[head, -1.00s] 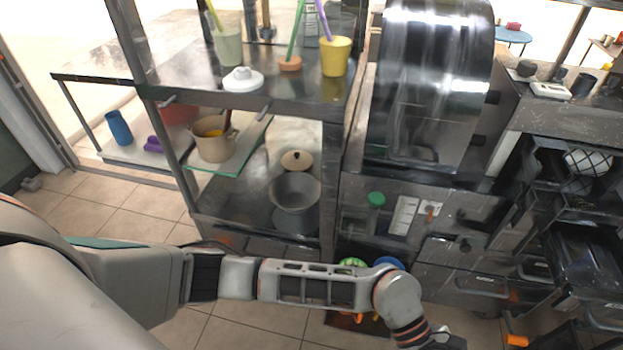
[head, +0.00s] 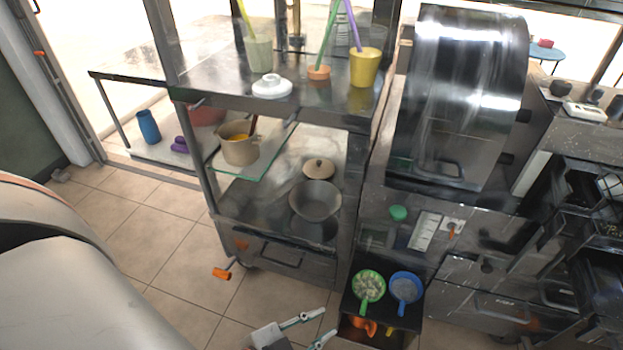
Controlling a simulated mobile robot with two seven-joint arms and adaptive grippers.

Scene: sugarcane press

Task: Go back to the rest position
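My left gripper (head: 326,323) shows at the bottom edge of the head view, its two light fingers spread apart with nothing between them. It is over the tiled floor, just left of a low dark box (head: 407,325) in the picture. The upper part of my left arm fills the lower left corner, and the links between it and the gripper are out of view. My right gripper is not in view. The large metal machine with a curved shiny cover (head: 460,90) stands at the upper right.
A steel shelf unit (head: 330,118) holds cups, a pot (head: 239,150) and a grey bowl (head: 315,200). Green (head: 368,286) and blue (head: 405,288) handled bowls sit on the low box. Tiled floor (head: 150,240) is clear at left.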

